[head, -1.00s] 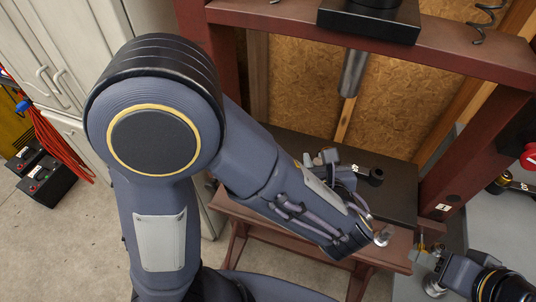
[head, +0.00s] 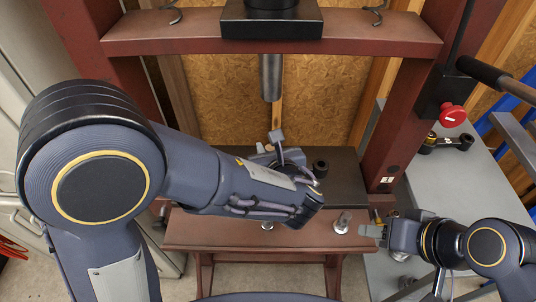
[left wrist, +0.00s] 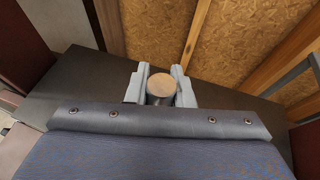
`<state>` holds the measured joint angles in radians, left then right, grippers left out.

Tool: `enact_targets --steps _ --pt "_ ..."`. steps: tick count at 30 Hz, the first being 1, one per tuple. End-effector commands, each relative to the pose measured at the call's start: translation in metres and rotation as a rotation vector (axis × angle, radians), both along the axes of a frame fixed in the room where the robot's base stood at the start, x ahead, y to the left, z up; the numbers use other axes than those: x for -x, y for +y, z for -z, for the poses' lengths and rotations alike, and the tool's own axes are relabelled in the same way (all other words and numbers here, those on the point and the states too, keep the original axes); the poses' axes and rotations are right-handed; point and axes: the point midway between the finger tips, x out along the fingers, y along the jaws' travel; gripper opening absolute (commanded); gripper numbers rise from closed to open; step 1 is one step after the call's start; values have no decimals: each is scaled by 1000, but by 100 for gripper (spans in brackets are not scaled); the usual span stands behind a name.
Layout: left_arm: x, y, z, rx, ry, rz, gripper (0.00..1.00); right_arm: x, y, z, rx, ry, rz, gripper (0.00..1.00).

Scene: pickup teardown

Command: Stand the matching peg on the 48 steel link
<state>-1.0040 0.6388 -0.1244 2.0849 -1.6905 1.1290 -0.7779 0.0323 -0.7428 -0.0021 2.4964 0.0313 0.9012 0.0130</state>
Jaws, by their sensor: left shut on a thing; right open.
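My left gripper (head: 277,143) is over the press's dark bed plate, partly hidden by its own wrist. In the left wrist view its fingers (left wrist: 160,86) are shut on a round steel peg (left wrist: 161,84) with a tan top face. A black link end (head: 321,168) shows on the plate just right of the left gripper; my arm hides the rest, and no number is readable. My right gripper (head: 372,230) is open and empty near the table's left edge.
The press ram (head: 271,78) hangs above the bed plate (head: 346,190) between red posts. A steel peg (head: 342,223) stands on the red front ledge, with another partly hidden further left. A red knob (head: 452,115) is on the right post.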

Motion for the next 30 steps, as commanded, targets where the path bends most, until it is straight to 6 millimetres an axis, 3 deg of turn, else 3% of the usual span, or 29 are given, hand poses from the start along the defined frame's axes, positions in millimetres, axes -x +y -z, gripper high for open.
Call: enact_targets --steps 17,21,30 --pt "-46 1 4 -1 -2 -3 0 0 0 0 0 0 0 45" --pt "-44 0 16 -1 -2 -1 0 0 0 12 0 0 0 45" --pt "-44 0 20 0 -2 -1 0 0 0 16 0 0 0 45"
